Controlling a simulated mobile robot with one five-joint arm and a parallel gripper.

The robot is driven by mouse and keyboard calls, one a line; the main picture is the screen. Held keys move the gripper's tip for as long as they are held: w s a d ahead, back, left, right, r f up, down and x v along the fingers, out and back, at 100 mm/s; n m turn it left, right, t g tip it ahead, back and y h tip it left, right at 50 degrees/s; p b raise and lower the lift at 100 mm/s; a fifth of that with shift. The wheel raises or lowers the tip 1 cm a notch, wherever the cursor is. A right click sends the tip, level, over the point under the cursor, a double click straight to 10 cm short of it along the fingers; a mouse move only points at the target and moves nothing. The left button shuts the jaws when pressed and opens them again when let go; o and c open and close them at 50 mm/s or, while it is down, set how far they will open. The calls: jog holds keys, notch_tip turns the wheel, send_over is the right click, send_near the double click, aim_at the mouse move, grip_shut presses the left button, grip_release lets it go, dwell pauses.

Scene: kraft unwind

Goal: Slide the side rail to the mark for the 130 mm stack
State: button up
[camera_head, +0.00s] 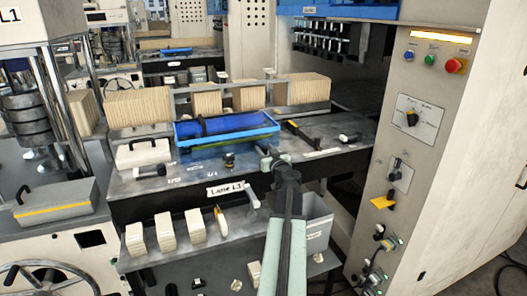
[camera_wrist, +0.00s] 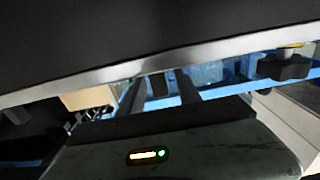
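My gripper (camera_head: 272,158) is at the front edge of the grey deck above the "Lane L1" label (camera_head: 226,190). In the wrist view its two dark fingers (camera_wrist: 162,92) stand apart, and I see nothing clamped between them. A blue-framed tray (camera_head: 228,129) lies on the deck behind and to the left of my gripper. A black knob (camera_head: 229,160) stands on the deck left of my gripper. A dark knob with a yellow top (camera_wrist: 285,66) shows at the right of the wrist view. I cannot tell which part is the side rail, and the 130 mm mark is not readable.
Brown kraft stacks (camera_head: 138,107) stand behind the tray. A white case (camera_head: 143,153) is on the left of the deck. A black bar (camera_head: 302,135) lies to the right. Pale stacks (camera_head: 166,232) sit on the lower shelf. The control cabinet (camera_head: 420,150) bounds the right side.

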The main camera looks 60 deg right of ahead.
grip_shut()
dwell(1.4)
